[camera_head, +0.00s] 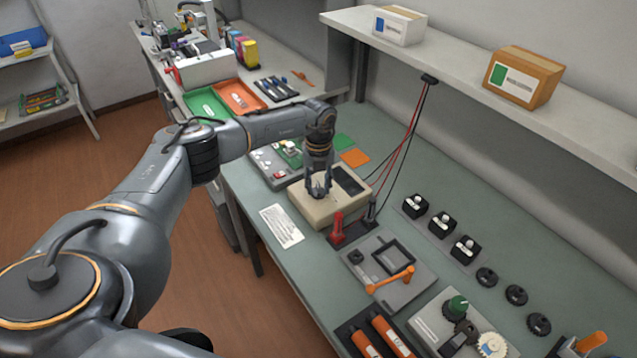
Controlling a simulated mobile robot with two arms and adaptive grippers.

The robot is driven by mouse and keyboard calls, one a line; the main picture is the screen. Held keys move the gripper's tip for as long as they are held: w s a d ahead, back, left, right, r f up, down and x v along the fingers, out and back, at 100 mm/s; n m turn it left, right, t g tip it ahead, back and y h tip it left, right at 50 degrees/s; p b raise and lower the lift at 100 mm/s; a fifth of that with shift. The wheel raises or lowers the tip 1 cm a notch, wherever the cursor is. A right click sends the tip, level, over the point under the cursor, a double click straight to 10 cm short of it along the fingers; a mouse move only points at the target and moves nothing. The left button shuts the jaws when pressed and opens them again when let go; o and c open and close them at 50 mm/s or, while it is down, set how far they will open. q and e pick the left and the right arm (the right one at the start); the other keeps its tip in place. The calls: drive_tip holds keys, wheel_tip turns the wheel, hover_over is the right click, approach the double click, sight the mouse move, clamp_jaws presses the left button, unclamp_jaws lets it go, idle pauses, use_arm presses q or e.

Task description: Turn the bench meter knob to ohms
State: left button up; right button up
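The bench meter (322,212) is a beige box on the green-grey bench, with a dark display (348,180) on its top face. My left gripper (318,193) points straight down over the top face, left of the display. Its dark fingertips are at or just above the surface. The meter's knob is not clearly visible; the fingers cover that part of the face. I cannot tell whether the fingers are closed around it. The ohms marking is too small to read. My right gripper is not in view.
Red and black probes (338,228) stand at the meter's front right corner, with leads rising behind. A white printed card (282,226) lies left of the meter. A grey fixture with an orange handle (392,281) is nearer. A shelf with boxes (522,77) overhangs the back.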

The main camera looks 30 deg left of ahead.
use_arm(q)
clamp_jaws()
